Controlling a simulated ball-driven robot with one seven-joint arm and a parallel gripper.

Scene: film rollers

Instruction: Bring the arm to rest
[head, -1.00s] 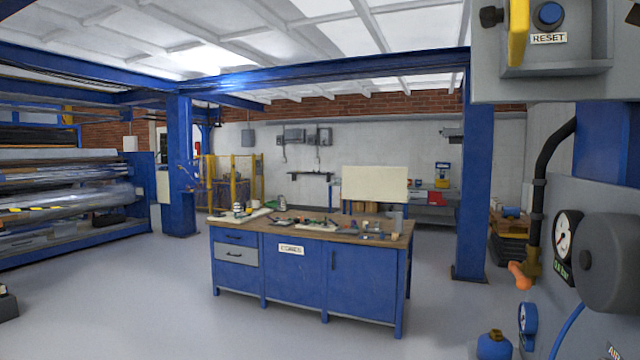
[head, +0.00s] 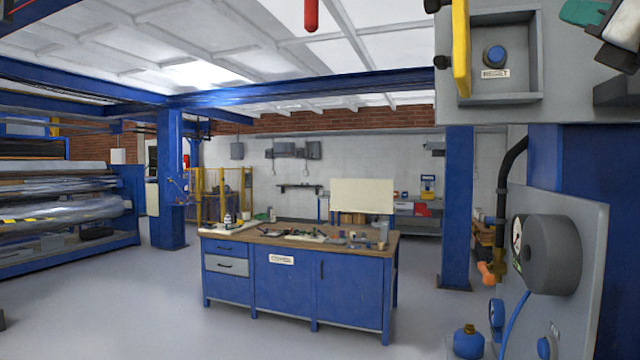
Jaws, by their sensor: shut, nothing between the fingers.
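My gripper (head: 586,14) shows at the top right corner, in front of the grey control box (head: 560,100). A teal part and dark and pale grey parts of it are visible, and the frame edge cuts off the rest. Its jaws are shut with nothing seen between them. The box has a recess with a blue button (head: 495,56) above a small label. A yellow flap (head: 461,50) stands out at the left of the recess. My gripper is up and right of the button, apart from it.
A grey panel with a gauge and grey knob (head: 552,255) stands at the right, with a black pipe (head: 507,180) and orange handle (head: 486,272). A red handle (head: 311,14) hangs at top. A blue workbench (head: 290,285) stands mid-room, with open floor before it.

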